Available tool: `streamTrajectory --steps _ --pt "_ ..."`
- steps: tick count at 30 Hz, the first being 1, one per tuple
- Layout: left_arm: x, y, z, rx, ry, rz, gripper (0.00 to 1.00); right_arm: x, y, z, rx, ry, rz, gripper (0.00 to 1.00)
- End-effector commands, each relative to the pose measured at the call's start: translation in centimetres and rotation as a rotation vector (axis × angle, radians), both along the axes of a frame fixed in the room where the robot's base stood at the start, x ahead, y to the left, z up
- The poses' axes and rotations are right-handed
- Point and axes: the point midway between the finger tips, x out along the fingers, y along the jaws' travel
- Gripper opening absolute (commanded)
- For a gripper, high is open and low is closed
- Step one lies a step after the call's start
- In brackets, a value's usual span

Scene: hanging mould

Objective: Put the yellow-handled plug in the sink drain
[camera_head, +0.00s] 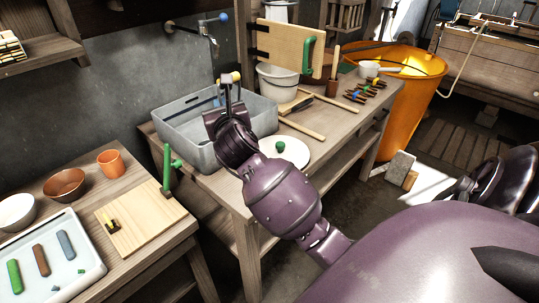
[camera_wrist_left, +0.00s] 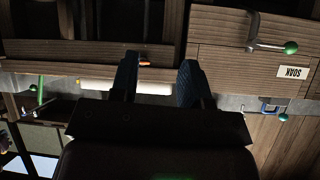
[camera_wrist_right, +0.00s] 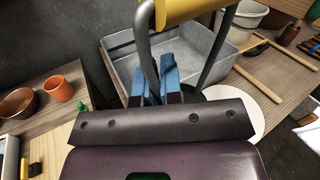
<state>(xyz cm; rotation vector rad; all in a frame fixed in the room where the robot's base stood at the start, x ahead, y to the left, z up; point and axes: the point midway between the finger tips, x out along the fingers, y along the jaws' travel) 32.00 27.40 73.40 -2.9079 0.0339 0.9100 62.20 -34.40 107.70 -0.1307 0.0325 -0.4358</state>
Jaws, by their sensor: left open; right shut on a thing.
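The plug has a yellow handle (camera_head: 229,78) on a grey metal bail, and the handle also shows in the right wrist view (camera_wrist_right: 185,12). My right gripper (camera_head: 226,104) is over the front right part of the grey sink (camera_head: 165,120). In the right wrist view its blue fingers (camera_wrist_right: 159,88) are shut on the plug at one leg of the bail, below the yellow handle.
A tap (camera_head: 207,38) is on the wall behind the sink. A white round plate (camera_head: 290,153) with a green knob lies right of it. A white bucket (camera_head: 277,82) and wooden tools stand further right. A cutting board (camera_head: 146,220) lies on the left table.

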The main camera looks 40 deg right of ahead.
Motion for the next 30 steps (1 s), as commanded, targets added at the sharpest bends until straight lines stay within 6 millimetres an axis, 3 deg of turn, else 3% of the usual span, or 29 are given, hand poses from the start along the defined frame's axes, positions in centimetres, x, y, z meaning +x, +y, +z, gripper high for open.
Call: streamTrajectory --steps 4,10,18,24,30 --pt "0.2 0.0 0.5 0.000 -0.009 -0.001 0.43 -0.1 -2.2 -1.5 0.000 0.002 -0.071 0.00" --pt "0.0 0.0 0.0 0.001 -0.002 -0.002 0.43 -0.2 -2.3 -3.7 -0.002 0.004 -0.084 0.00" --pt "-0.6 -0.1 -2.5 0.002 0.036 -0.004 0.43 -0.2 -2.2 -9.9 -0.002 0.010 -0.082 0.00" --pt "0.0 -0.4 -3.1 0.001 0.035 -0.014 0.43 -0.3 -2.2 -14.1 -0.002 0.010 -0.081 0.00" --pt "0.6 -0.5 -3.2 0.001 0.028 -0.021 0.43 -0.3 -2.2 -16.1 -0.002 0.003 -0.081 0.00"
